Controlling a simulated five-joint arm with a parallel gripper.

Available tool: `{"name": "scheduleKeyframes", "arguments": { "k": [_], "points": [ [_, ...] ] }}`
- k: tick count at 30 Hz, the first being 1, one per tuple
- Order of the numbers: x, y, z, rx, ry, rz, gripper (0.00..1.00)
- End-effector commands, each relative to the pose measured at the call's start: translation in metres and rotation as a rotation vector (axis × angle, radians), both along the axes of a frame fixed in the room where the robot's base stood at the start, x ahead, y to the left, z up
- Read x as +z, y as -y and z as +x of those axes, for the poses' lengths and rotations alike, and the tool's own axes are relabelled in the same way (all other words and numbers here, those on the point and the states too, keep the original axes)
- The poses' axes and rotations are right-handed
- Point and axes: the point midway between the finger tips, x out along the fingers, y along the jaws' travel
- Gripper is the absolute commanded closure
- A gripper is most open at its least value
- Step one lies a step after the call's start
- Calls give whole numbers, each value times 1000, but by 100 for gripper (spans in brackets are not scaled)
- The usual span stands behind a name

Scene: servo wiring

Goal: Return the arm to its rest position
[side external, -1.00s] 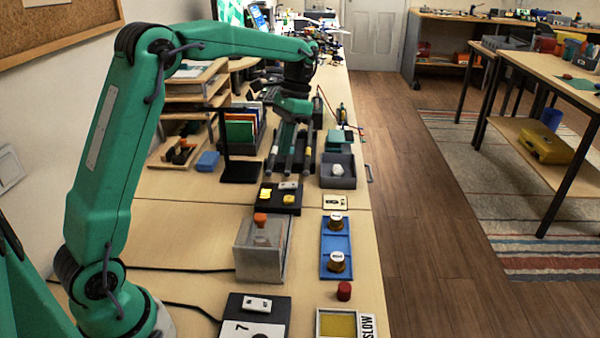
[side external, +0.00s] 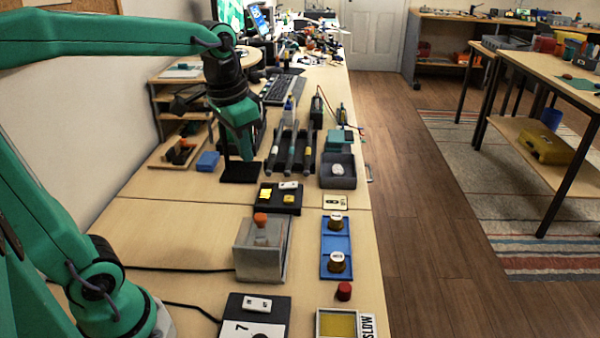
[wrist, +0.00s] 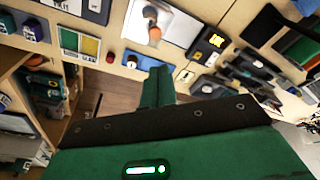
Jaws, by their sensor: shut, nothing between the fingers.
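My gripper (side external: 245,152) hangs from my green arm in the side view, pointing down over the left half of the bench. It is shut and empty, above or beside a black stand base (side external: 240,171); the exact gap to the base is unclear. In the wrist view the green fingers of my gripper (wrist: 158,82) lie together with nothing between them. My raised forearm crosses the upper left of the side view.
A dark rack (side external: 291,152) with several grey bars stands right of my gripper. A blue box (side external: 207,161) sits to its left. Nearer are a clear-fronted box (side external: 262,262), a blue tray (side external: 326,246) with two capped pots, and a red knob (side external: 344,291). Bare bench (side external: 165,215) lies at left.

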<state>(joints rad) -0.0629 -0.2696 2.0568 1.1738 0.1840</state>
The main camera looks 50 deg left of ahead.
Motion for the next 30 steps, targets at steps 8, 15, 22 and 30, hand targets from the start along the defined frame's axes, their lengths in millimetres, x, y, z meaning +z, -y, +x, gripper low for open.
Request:
{"name": "scheduleKeyframes", "arguments": {
  "k": [8, 15, 22, 30],
  "points": [
    [-7, 10, -42, 48, 138, -13, 100],
    [-22, 16, -71, 88, 247, -33, 100],
    [-32, 19, -85, 108, 305, -48, 100],
    [-34, 20, -87, 112, 312, -51, 100]
  ]
}}
